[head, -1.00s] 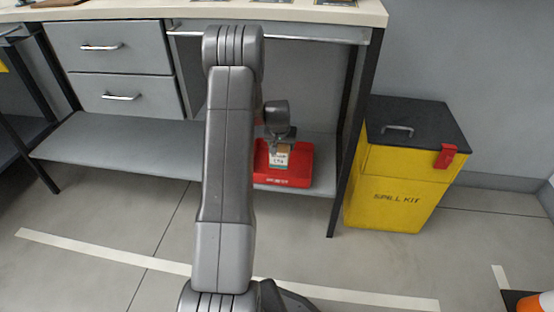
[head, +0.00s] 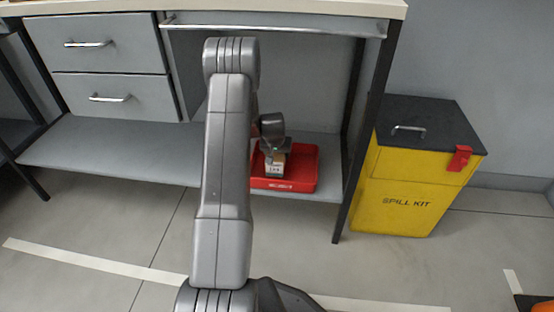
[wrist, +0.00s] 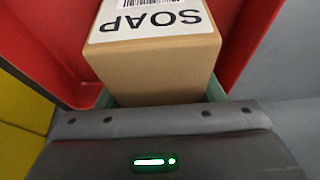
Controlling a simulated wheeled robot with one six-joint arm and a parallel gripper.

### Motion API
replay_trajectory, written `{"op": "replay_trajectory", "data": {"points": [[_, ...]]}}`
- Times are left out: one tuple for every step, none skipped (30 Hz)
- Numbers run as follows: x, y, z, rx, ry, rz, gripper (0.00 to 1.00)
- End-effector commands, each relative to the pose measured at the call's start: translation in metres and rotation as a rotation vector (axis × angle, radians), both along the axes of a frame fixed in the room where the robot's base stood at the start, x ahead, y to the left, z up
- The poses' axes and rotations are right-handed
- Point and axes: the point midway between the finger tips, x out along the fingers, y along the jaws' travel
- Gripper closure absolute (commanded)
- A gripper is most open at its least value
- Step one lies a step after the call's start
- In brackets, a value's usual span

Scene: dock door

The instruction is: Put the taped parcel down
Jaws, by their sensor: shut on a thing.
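A tan cardboard parcel (head: 275,168) with a white label is in my gripper (head: 274,148). In the wrist view the parcel (wrist: 155,62) shows a label reading SOAP and a barcode; I see no tape on the visible faces. My gripper (wrist: 160,98) is shut on it, with greenish fingers at its sides. A red tray (head: 308,170) on the lower shelf lies under and around the parcel in the head view, and its red walls (wrist: 245,45) show on both sides in the wrist view. I cannot tell whether the parcel touches the tray floor.
The tray sits on the grey lower shelf (head: 120,150) of a workbench, below the benchtop (head: 290,8) and beside drawers (head: 105,95). A dark bench leg (head: 362,150) stands right of the tray. A yellow spill kit bin (head: 410,185) stands beyond it.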

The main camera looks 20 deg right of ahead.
Motion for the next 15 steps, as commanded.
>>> {"op": "replay_trajectory", "data": {"points": [[-0.0001,0.0000,-0.0117,0.001,0.001,0.000,0.72],[-0.0003,0.0001,-0.0150,0.001,0.002,0.000,0.72],[-0.0001,0.0000,-0.0173,0.001,0.001,0.000,0.72],[0.0001,0.0000,-0.0174,0.000,0.000,0.000,0.72],[0.0002,-0.0001,-0.0169,0.000,0.000,0.000,0.72],[0.0002,-0.0001,-0.0159,-0.001,-0.001,0.000,0.72],[0.0003,-0.0001,-0.0156,-0.001,-0.001,0.000,0.72],[0.0002,-0.0001,-0.0156,0.000,0.000,0.000,0.72],[0.0002,-0.0001,-0.0156,0.000,0.000,0.000,0.72],[0.0001,-0.0001,-0.0157,0.000,0.000,0.000,0.72],[0.0001,0.0000,-0.0163,0.000,0.000,0.000,0.72],[0.0001,0.0000,-0.0177,0.000,0.000,0.000,0.72],[0.0000,0.0000,-0.0191,0.000,0.000,0.000,0.72],[0.0001,0.0000,-0.0202,0.000,0.000,0.000,0.72],[-0.0003,0.0002,-0.0201,0.001,0.001,0.000,0.34]]}}
